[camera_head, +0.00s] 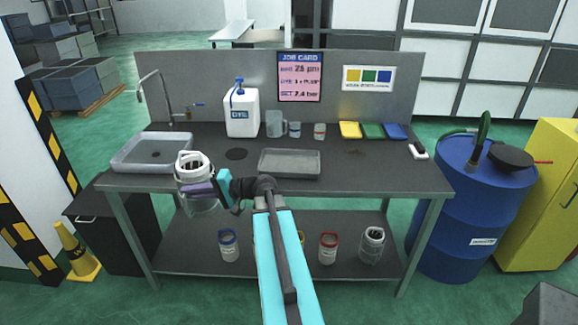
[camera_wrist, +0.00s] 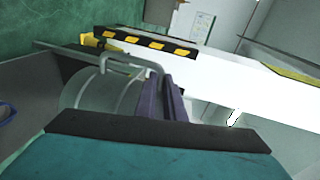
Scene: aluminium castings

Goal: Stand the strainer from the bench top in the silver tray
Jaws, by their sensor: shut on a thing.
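The strainer (camera_head: 190,160) is a white-rimmed cylinder with a dark, ribbed inside, at the left front of the bench in the head view. In the wrist view a pale, see-through cylinder (camera_wrist: 98,93) with a bent handle lies beside the purple fingers (camera_wrist: 163,98). The silver tray (camera_head: 290,162) sits empty on the bench, right of the strainer.
A grey sink basin (camera_head: 135,158) with a tap stands behind and left of the strainer. A white jug (camera_head: 241,115), a clear pitcher (camera_head: 275,124) and small cups line the back. Several containers stand on the lower shelf (camera_head: 190,250).

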